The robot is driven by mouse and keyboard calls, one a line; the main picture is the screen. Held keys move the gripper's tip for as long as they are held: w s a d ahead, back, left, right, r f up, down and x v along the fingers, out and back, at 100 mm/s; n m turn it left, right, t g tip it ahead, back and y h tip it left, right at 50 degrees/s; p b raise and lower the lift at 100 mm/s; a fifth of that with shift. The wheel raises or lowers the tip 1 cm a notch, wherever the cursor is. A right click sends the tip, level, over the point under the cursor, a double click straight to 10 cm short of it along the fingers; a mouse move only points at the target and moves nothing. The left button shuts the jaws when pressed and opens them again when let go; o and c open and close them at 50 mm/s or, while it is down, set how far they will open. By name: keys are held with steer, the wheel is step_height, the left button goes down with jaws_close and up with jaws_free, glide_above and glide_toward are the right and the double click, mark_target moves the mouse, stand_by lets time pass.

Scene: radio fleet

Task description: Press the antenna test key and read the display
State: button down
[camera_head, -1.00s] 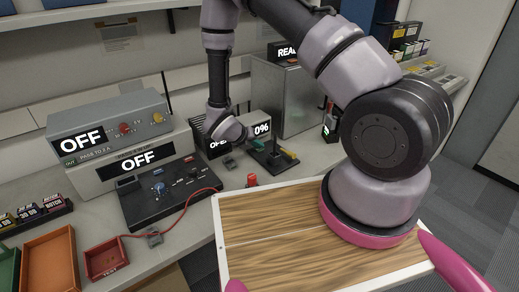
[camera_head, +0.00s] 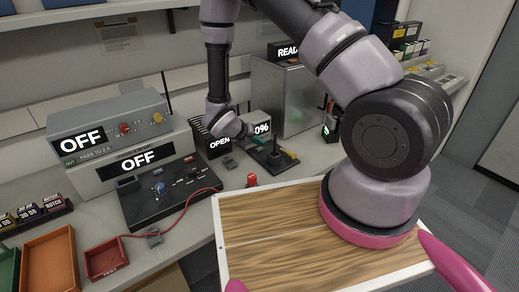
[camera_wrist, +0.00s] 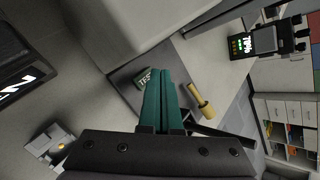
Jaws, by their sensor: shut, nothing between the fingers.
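The antenna test key (camera_wrist: 146,78) is a dark green block marked TEST on a grey plate in the wrist view. My gripper (camera_wrist: 163,72) is shut and empty; its teal fingertips appear right beside the key and cover part of it. I cannot tell whether they touch it.
Two stacked grey instruments, upper (camera_head: 110,125) and lower (camera_head: 132,160), both show OFF. A black control panel (camera_head: 170,195) has a red cable. A tall grey cabinet (camera_head: 285,95) stands behind the plate. A handheld radio (camera_head: 329,125) stands to the right. A wooden-topped tray (camera_head: 250,235) is in front.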

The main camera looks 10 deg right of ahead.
mark_target(258, 150)
steer(key=shift+r, duration=2.5)
steer(key=s+d+r+m+g+y, duration=0.1)
steer(key=s+d+r+m, duration=0.15)
steer(key=r+m, duration=0.45)
steer(key=s+d+r+m+g+y, duration=0.1)
steer(key=s+d+r+m, duration=0.1)
steer(key=d+r+m, duration=0.5)
steer(key=s+a+r+m+g, duration=0.15)
steer(key=r+m, duration=0.35)
steer(key=r, duration=0.5)
steer(key=s+a+r+m+t+y, duration=0.1)
steer(key=s+r+m+t+y, duration=0.4)
steer(key=s+r+m, duration=1)
steer(key=shift+a+r+m+y, duration=0.15)
steer(key=shift+r+m+y, duration=1.1)
steer(key=shift+m, duration=0.75)
steer(key=shift+t, duration=0.25)
